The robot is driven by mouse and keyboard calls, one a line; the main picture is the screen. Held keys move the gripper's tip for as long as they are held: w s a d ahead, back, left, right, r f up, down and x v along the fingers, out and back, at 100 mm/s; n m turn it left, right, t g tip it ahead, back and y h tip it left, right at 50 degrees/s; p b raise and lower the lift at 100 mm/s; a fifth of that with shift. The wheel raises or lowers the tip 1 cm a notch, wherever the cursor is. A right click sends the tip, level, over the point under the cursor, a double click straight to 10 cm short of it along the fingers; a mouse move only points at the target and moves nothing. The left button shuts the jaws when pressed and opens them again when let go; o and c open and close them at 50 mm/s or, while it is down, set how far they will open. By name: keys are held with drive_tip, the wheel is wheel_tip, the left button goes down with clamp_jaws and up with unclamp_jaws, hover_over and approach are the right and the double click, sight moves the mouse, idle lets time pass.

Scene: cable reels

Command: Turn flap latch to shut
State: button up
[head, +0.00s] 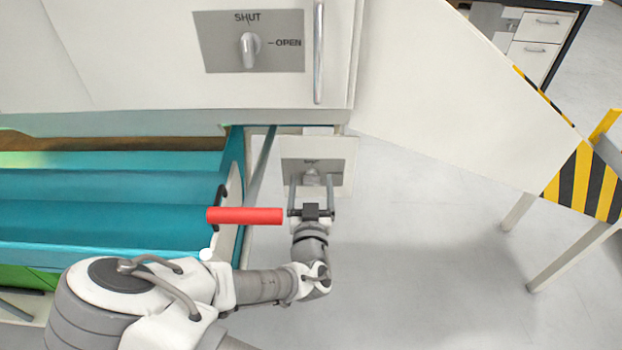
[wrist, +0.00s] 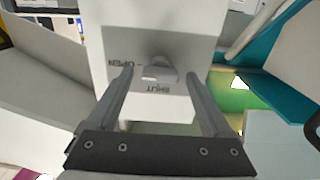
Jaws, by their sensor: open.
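A latch knob (head: 312,175) sits on a small pale panel with a grey plate, low beside the teal machine part. In the wrist view the knob (wrist: 160,69) shows close up, with OPEN to its left and SHUT below it, both upside down. I cannot tell for sure which mark it points to. My gripper (head: 311,181) is open, its fingers pointing at the plate. In the wrist view the fingers (wrist: 160,80) stand on either side of the knob, with a visible gap on each side. Whether the tips reach past the knob's face is unclear.
A second knob (head: 250,48) on a plate marked SHUT and OPEN is on the larger cabinet above, upright towards SHUT. A red bar (head: 245,215) sticks out left of my gripper. A vertical metal handle (head: 318,50) is above. Clear floor (head: 430,260) lies to the right.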

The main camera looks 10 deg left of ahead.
idle(0.3)
clamp_jaws()
idle(0.3)
drive_tip(key=shift+n, duration=0.3)
drive_tip(key=n+p, duration=0.1)
drive_tip(key=n, duration=0.2)
drive_tip(key=shift+a+n, duration=0.1)
drive_tip(key=shift+n, duration=0.3)
drive_tip(key=n+p, duration=0.1)
drive_tip(key=n, duration=0.3)
drive_tip(key=shift+a+n+p, duration=0.1)
drive_tip(key=shift+n+p, duration=0.2)
drive_tip(key=shift+p, duration=0.05)
drive_tip(key=n+p, duration=0.1)
drive_tip(key=n, duration=0.3)
drive_tip(key=shift+f, duration=0.1)
drive_tip(key=shift+f+n, duration=0.1)
drive_tip(key=shift+n, duration=2.4)
